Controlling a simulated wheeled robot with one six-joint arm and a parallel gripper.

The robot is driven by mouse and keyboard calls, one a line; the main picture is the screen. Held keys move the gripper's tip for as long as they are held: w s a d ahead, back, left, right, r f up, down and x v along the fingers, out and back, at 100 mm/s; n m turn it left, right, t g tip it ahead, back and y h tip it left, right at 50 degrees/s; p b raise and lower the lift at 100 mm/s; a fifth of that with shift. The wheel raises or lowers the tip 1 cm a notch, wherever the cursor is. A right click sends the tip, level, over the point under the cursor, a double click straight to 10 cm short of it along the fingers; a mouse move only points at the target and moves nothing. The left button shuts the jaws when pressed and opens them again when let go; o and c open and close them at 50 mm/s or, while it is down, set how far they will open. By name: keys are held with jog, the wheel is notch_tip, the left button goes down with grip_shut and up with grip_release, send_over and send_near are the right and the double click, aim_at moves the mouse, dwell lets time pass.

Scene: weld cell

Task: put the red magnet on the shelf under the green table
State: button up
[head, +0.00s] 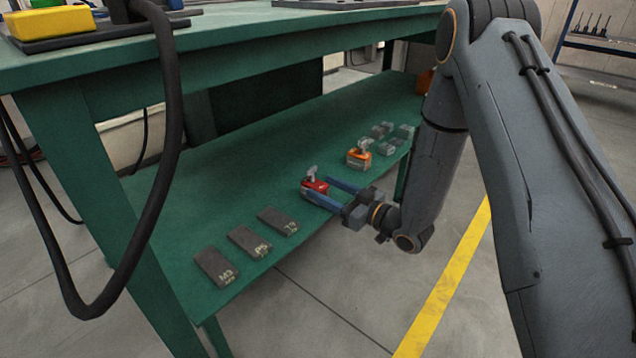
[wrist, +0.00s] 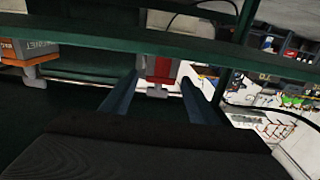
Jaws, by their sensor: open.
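The red magnet (head: 315,186), with a grey handle on top, appears to rest on the lower green shelf (head: 235,170) under the green table (head: 50,75). My gripper (head: 317,187) is open, with its blue fingers level with the shelf and one on either side of the magnet. In the wrist view, the red magnet (wrist: 160,68) shows between the two open fingers (wrist: 158,82), with visible gaps on both sides. The wrist picture looks upside down, and the dark gripper body fills its lower part.
An orange magnet (head: 359,156) stands farther back on the shelf, with several grey blocks (head: 385,138) behind it. Three dark labelled plates (head: 248,241) lie nearer along the shelf. A black cable (head: 163,190) hangs from the table. A table leg (head: 100,210) stands at left.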

jog(key=p+v, duration=0.3)
jog(key=v, duration=0.5)
jog(key=a+r+h, duration=0.1)
jog(key=a, duration=0.1)
jog(key=w+a+r+g+h, duration=0.1)
jog(key=a+h, duration=0.1)
jog(key=w+a+r+h, duration=0.1)
jog(key=a+h, duration=0.1)
jog(key=shift+w+a+r+n+g, duration=0.15)
jog(key=shift+w+r+n+g, duration=0.15)
jog(key=shift+n+g, duration=0.1)
jog(key=s+a+r+m+g+h, duration=0.1)
jog(key=s+a+r+g+h, duration=0.1)
jog(key=s+a+r+h, duration=0.3)
jog(key=s+d+r+g+h, duration=0.1)
jog(key=s+r+g, duration=0.1)
jog(key=s, duration=0.9)
jog(key=s+d+r+m+g+h, duration=0.1)
jog(key=s+r, duration=0.3)
jog(key=s, duration=0.8)
jog(key=s+d+r+g+h, duration=0.1)
jog(key=s+r+g, duration=0.2)
jog(key=s, duration=0.9)
jog(key=shift+s+d+r+m+g, duration=0.2)
jog(key=shift+r+m+g, duration=0.2)
jog(key=shift+g, duration=0.2)
jog(key=shift+w+r, duration=0.1)
